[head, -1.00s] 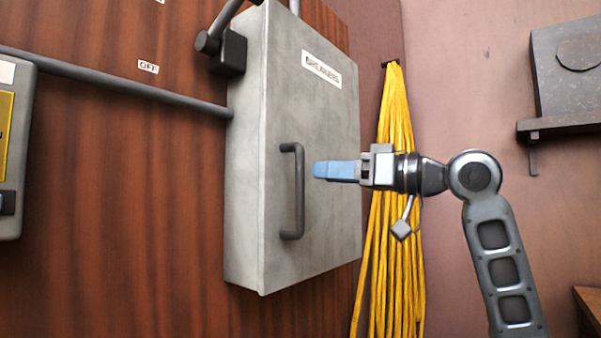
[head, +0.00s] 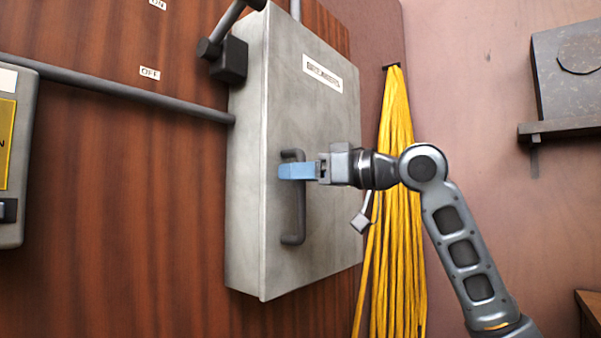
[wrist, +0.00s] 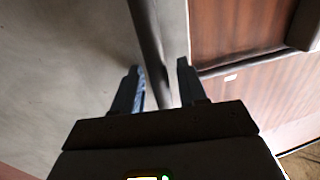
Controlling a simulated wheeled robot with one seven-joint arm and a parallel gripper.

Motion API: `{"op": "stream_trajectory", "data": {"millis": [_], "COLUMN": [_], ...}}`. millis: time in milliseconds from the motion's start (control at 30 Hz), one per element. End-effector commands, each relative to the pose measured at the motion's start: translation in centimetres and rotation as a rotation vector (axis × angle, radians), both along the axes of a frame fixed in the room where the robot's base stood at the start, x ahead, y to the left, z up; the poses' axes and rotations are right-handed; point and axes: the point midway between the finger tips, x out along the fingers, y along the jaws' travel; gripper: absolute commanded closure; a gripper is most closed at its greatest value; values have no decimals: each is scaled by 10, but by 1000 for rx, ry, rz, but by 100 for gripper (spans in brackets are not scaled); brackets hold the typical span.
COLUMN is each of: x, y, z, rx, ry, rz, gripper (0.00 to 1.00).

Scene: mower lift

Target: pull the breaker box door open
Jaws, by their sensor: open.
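The grey breaker box (head: 325,205) is mounted on the wood panel, and its labelled door looks shut. A dark vertical bar handle (head: 294,220) stands on the door near its left edge. My gripper (head: 284,171) has its blue fingers at the upper part of the handle in the head view, covering a piece of it. In the wrist view the handle (wrist: 150,50) runs down between the two fingertips of my open gripper (wrist: 160,72). I cannot tell whether either finger touches the handle.
A switch lever (head: 228,50) with a dark mount sits at the box's upper left. A conduit pipe (head: 130,94) runs into the box's left side. Yellow cable (head: 398,200) hangs right of the box, behind my arm. A grey shelf bracket (head: 565,127) is on the right wall.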

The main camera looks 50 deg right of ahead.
Motion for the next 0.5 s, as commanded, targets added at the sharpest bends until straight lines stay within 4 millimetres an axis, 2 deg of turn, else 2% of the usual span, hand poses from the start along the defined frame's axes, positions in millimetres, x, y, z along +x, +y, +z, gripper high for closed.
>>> {"op": "stream_trajectory", "data": {"millis": [167,500], "x": [0,0], "y": [0,0], "z": [0,0], "rx": [0,0], "ry": [0,0], "rz": [0,0], "gripper": [58,91]}}
